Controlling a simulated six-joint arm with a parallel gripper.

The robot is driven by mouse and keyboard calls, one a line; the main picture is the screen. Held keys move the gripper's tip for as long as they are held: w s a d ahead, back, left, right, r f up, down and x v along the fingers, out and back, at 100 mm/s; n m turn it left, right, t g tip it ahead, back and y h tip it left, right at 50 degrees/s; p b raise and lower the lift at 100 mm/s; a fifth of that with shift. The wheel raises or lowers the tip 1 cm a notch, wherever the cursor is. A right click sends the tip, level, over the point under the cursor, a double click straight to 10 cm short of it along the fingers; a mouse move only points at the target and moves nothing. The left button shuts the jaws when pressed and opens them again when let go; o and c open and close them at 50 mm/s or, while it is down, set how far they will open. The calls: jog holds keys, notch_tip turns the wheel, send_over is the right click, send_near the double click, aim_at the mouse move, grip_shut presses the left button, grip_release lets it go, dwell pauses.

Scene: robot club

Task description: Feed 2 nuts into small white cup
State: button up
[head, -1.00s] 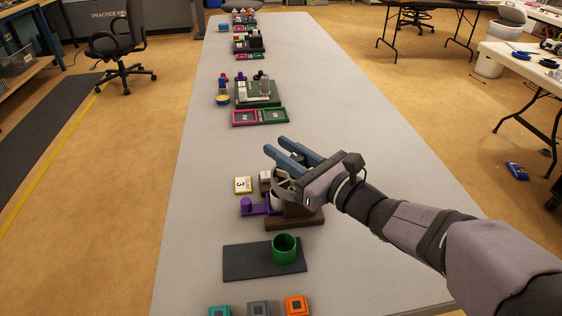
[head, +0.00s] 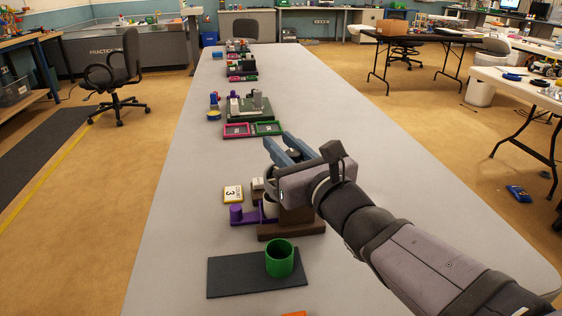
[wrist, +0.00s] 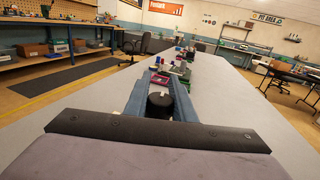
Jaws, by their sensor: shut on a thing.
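My gripper (head: 278,146) is over the grey table, above a brown block fixture (head: 292,232). Its blue fingers are shut on a dark round piece (wrist: 160,105), seen between them in the wrist view; I cannot tell whether it is a nut. A white cup-like cylinder (head: 270,209) stands at the fixture, just below my gripper and partly hidden by it. A purple arm with a round knob (head: 237,215) reaches left from the fixture. No loose nuts can be made out.
A green cup (head: 279,258) stands on a dark mat (head: 228,280) in front of the fixture. A yellow-edged card marked 3 (head: 233,194) lies to the left. Pink and green trays (head: 252,130) and other stations sit farther along. The table's left side is clear.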

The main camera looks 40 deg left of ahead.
jog(key=shift+w+f+m+t+h+b, duration=0.2)
jog(key=shift+m+t+h+b, duration=0.25)
jog(key=shift+b, duration=2.5)
jog(key=shift+w+f+m+t+h+b, duration=0.2)
jog(key=shift+t+b, duration=0.45)
jog(key=shift+b, duration=2.25)
jog(key=m+t+h+b, duration=0.1)
jog(key=b, duration=0.6)
jog(key=shift+f+m+t+h+b, duration=0.15)
jog(key=shift+m+t+h+b, duration=0.15)
jog(key=shift+b, duration=0.1)
jog(key=shift+d+m+t+h+b, duration=0.2)
jog(key=shift+m+t+h+b, duration=0.2)
jog(key=shift+b, duration=0.4)
jog(key=shift+w+d+m+t+h, duration=0.15)
jog(key=shift+m+t+h, duration=0.35)
jog(key=shift+m+h, duration=0.05)
jog(key=shift+w+d+r+m+t+h+p, duration=0.1)
jog(key=shift+d+m+t+h+p, duration=0.1)
jog(key=shift+m+t+h, duration=0.45)
jog(key=shift+w+d+r+m+t+h+p, duration=0.15)
jog(key=shift+m+h, duration=0.25)
jog(key=shift+h, duration=0.4)
jog(key=shift+w+d+r+m+t+h+p, duration=0.1)
jog(key=shift+d+m+t+h+p, duration=0.15)
jog(key=shift+m+t+h, duration=0.4)
jog(key=shift+d, duration=0.1)
